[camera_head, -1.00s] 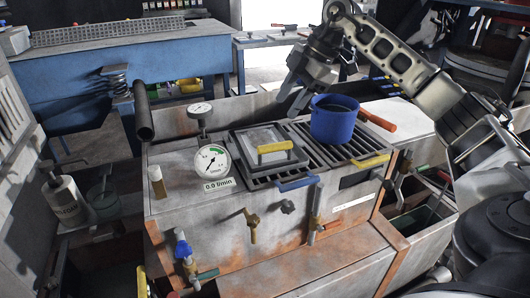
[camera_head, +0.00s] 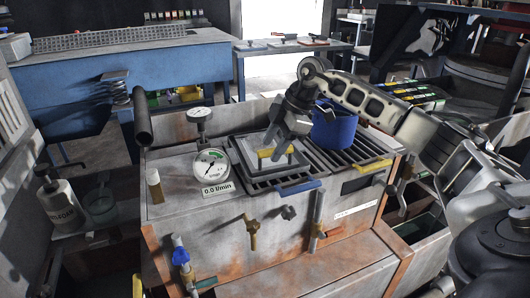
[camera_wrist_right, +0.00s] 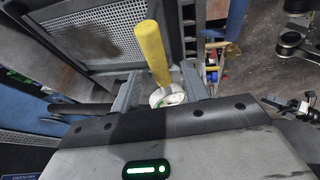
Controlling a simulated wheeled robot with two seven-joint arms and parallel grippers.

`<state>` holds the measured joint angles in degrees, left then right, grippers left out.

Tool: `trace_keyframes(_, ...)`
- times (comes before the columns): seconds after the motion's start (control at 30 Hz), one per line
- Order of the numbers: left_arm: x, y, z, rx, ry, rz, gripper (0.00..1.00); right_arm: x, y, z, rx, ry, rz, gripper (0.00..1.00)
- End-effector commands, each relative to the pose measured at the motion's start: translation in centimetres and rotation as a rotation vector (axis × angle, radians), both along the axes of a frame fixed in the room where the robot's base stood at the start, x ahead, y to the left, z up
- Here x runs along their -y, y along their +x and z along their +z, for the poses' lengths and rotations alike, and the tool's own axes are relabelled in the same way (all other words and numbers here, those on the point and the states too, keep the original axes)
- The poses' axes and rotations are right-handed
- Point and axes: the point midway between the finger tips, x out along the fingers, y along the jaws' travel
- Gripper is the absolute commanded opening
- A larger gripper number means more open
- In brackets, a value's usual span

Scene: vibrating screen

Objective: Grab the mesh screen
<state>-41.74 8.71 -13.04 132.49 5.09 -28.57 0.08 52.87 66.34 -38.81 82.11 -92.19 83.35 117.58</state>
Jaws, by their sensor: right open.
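The mesh screen (camera_head: 243,150) is a square grey framed panel with a yellow handle, lying on the left grate of the metal bench. In the right wrist view its perforated sheet (camera_wrist_right: 100,35) fills the upper left. Its yellow handle (camera_wrist_right: 152,52) stands out between my fingers. My right gripper (camera_head: 275,150) is at the handle, pointing down, and covers part of the screen. In the wrist view the right gripper (camera_wrist_right: 160,88) is open, with a finger on each side of the handle. Contact cannot be told. My left gripper is not in view.
Grate handles, blue (camera_head: 298,187) and yellow (camera_head: 374,165), stick out in front. A round dial gauge (camera_head: 210,170) stands just left of the screen. Valves line the bench front.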

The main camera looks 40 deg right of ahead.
Motion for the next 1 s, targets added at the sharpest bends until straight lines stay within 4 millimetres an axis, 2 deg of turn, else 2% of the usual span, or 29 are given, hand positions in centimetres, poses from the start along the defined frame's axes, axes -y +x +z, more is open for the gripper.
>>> trace_keyframes(0.03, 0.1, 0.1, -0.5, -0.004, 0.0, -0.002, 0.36, -0.2, 0.1, -1.1, -0.002, 0.002, 0.001, 0.45)
trace_keyframes(0.17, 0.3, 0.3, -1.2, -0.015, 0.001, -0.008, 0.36, -0.7, 0.7, -2.7, -0.001, 0.0, 0.0, 0.45)
trace_keyframes(0.4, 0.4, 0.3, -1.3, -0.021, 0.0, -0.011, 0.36, -0.8, 0.9, -3.0, 0.001, -0.001, 0.001, 0.45)
trace_keyframes(0.43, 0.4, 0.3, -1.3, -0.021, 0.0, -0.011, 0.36, -0.8, 0.9, -2.9, 0.001, -0.001, 0.001, 0.42)
trace_keyframes(0.5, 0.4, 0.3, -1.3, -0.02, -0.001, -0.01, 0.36, -0.8, 0.9, -2.9, 0.001, -0.001, 0.001, 0.23)
trace_keyframes(0.6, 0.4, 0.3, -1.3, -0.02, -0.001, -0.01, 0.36, -0.8, 0.9, -2.9, 0.001, -0.001, 0.001, 0.0)
trace_keyframes(1.0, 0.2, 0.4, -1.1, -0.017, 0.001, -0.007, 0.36, -0.8, 0.9, -2.3, 0.005, 0.0, 0.001, 0.0)
